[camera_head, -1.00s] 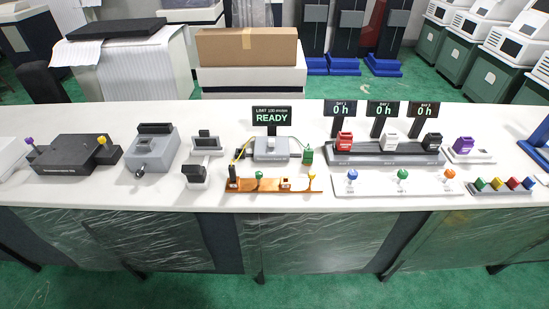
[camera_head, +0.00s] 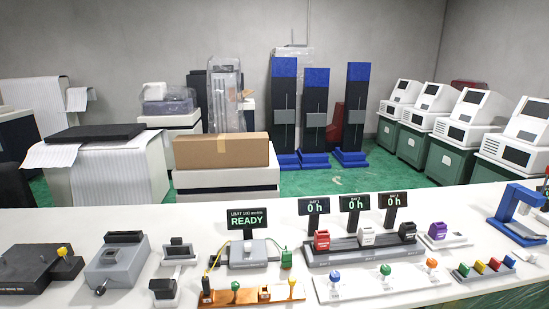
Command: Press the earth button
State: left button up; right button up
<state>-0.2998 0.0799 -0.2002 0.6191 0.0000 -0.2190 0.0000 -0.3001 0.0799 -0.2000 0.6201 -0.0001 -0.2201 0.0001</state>
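A white panel (camera_head: 350,287) near the front of the counter carries a blue button (camera_head: 334,277), a green button (camera_head: 385,270) and an orange button (camera_head: 432,264), each on a short stem. Their labels are too small to read, so I cannot tell which is the earth button. An orange-brown board (camera_head: 270,294) to the left carries a green knob (camera_head: 235,287) and small yellow-topped parts. Neither of my grippers shows in the view.
A READY display (camera_head: 247,218) stands behind the board. A dark rack (camera_head: 345,252) holds red, white and black blocks below "0 h" displays. Several coloured knobs (camera_head: 487,265) and a blue stand (camera_head: 520,215) are at right. Grey devices (camera_head: 118,262) are at left.

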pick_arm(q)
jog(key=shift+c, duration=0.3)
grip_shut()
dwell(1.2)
